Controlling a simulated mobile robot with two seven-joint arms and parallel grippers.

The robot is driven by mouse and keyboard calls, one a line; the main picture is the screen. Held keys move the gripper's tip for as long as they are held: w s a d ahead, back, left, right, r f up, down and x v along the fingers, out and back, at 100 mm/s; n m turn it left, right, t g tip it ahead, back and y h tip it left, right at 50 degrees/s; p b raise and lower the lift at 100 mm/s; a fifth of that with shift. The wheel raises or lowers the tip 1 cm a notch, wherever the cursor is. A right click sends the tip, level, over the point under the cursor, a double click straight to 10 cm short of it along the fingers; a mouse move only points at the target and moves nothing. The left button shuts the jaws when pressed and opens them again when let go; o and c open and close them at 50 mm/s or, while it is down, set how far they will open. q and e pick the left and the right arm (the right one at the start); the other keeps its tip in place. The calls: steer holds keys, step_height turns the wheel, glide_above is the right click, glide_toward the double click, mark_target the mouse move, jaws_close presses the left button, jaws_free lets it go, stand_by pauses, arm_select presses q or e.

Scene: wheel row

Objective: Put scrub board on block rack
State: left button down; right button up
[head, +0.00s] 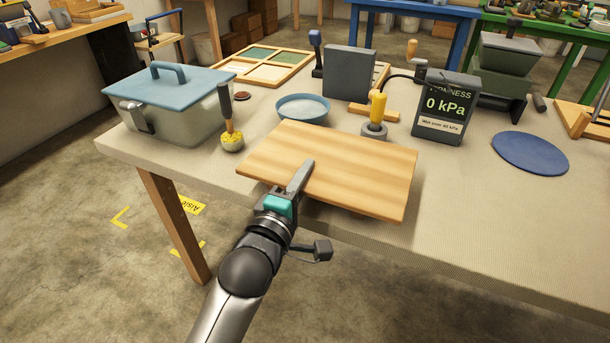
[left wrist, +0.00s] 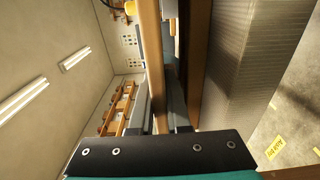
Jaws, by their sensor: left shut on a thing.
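The scrub board, a flat pale wooden board (head: 345,172), lies roughly level over the front edge of the table. My left gripper (head: 300,178) is shut on its near edge. In the left wrist view the board (left wrist: 151,50) shows edge-on, as a long wooden strip between the fingers (left wrist: 172,130). The board hides part of the table's front edge; whether it touches the table I cannot tell. I cannot surely pick out the block rack; a large dark grey block (head: 349,73) stands upright behind the board, with wooden pieces beside it. My right gripper is not in view.
On the table (head: 480,215) are a blue-lidded tub (head: 168,105), a yellow-tipped brush (head: 231,135), a blue bowl (head: 303,108), a yellow-handled tool (head: 377,110), a 0 kPa display (head: 445,107) and a blue disc (head: 530,153). The right front of the table is clear.

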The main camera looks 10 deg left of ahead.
arm_select(q)
steer(key=shift+r, duration=0.1)
steer(key=c, duration=1.3)
jaws_free()
steer(key=shift+f, duration=0.25)
steer(key=o, duration=0.4)
steer(key=shift+r, duration=0.1)
